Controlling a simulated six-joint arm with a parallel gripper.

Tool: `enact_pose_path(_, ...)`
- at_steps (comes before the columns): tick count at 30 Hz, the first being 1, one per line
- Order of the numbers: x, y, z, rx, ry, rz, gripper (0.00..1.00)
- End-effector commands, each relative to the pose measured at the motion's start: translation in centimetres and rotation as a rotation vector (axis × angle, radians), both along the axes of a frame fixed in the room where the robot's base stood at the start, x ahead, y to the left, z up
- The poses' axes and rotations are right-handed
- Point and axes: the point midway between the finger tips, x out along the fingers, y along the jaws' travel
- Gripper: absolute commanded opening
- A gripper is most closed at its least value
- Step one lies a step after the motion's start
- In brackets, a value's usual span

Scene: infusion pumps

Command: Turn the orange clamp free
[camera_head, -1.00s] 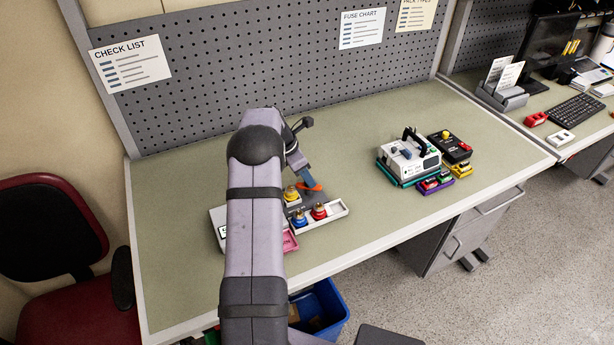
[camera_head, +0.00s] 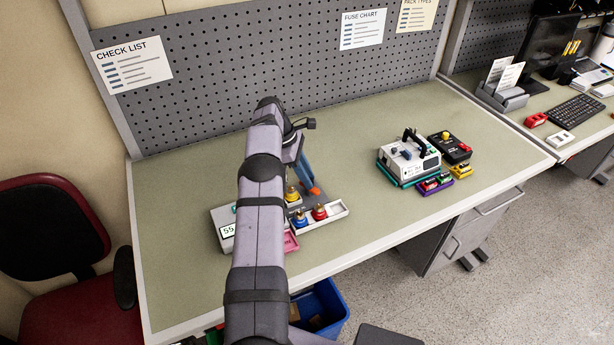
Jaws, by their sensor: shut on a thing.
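The orange clamp (camera_head: 315,191) shows as a small orange piece at the tip of my gripper (camera_head: 312,184), above the dark plate behind the white tray. My gripper is shut on it, pointing down, its blue-grey fingers seen from the side. The near pump (camera_head: 227,231), a grey box with a small display, stands left of my arm and is partly hidden by it. My arm also hides part of what lies between the pump and the clamp.
A white tray (camera_head: 341,210) holds red-and-blue-based knobbed parts, with a yellow one (camera_head: 292,194) behind. A pink block (camera_head: 290,241) lies in front. A white device (camera_head: 409,156) and a black box (camera_head: 450,147) stand to the right. The bench between is clear.

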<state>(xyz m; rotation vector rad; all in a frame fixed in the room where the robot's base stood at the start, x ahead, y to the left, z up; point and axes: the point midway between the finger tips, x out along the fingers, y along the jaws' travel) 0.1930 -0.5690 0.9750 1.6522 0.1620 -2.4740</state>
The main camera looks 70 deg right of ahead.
Motion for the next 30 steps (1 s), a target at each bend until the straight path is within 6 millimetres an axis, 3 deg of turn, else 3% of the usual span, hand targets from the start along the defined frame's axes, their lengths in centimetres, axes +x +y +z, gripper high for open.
enact_pose_path(14,0.04,-0.01,0.01,0.0,-0.002,-0.012,0.0)
enact_pose_path(15,0.03,-0.01,0.0,0.0,-0.002,-0.012,0.24)
enact_pose_path(17,0.03,-0.01,0.0,0.0,-0.002,-0.012,0.38)
enact_pose_path(30,0.22,-0.05,0.37,-0.002,-0.001,-0.01,0.4)
